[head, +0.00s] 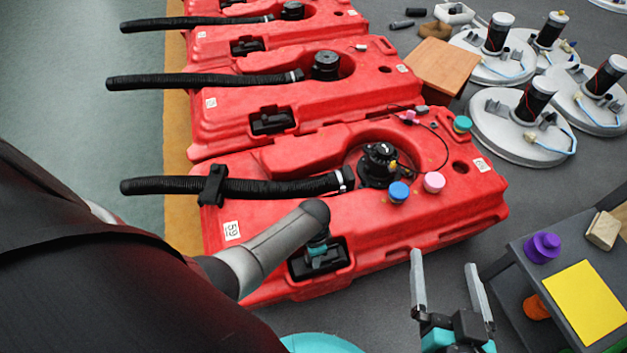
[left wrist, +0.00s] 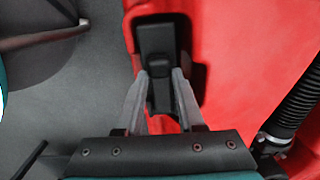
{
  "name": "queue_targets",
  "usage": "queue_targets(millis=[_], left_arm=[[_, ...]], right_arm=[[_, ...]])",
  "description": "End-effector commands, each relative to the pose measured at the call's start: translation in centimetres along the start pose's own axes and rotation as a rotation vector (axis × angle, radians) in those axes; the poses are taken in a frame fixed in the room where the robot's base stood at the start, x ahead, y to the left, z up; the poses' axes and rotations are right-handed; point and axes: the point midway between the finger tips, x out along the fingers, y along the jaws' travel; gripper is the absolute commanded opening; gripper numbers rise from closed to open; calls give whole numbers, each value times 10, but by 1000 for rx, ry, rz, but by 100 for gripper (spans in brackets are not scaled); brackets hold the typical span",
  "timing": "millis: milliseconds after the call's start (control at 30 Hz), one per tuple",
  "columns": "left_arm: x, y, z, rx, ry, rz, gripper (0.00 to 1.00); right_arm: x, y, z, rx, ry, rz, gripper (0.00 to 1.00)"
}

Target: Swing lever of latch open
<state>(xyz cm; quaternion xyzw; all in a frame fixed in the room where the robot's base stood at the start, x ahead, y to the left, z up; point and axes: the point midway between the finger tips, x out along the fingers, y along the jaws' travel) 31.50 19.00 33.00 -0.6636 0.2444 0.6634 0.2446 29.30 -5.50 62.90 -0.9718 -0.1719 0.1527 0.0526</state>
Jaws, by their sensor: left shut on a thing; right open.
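The black latch (head: 331,266) sits in a recess in the near side of the front red tank (head: 440,215). My left gripper (head: 318,252) is over the latch, partly hidden behind its own arm. In the left wrist view, the fingers of my left gripper (left wrist: 160,78) are shut on the lever of the latch (left wrist: 159,66), one finger on each side. The black latch plate (left wrist: 157,38) extends beyond the fingertips in the recess. How far the lever is swung cannot be told. My right gripper (head: 444,263) is open and empty, in front of the tank's near right side.
A black ribbed hose (head: 260,188) runs across the tank top to a black cap (head: 381,160). Blue (head: 399,192) and pink (head: 434,182) knobs stand beside it. A grey table (head: 535,285) with a purple knob (head: 543,246) is at right. More red tanks stand behind.

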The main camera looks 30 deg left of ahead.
Motion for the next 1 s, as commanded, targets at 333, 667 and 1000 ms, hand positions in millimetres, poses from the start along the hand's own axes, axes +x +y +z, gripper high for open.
queue_targets(millis=[333,667,1000], left_arm=[[0,0,0,0,0,1,0],[0,1,0,0,-1,1,0],[0,1,0,0,-1,2,0]], right_arm=[[0,0,0,0,-1,0,100],[0,0,0,0,-1,0,100],[0,0,0,0,0,0,100]])
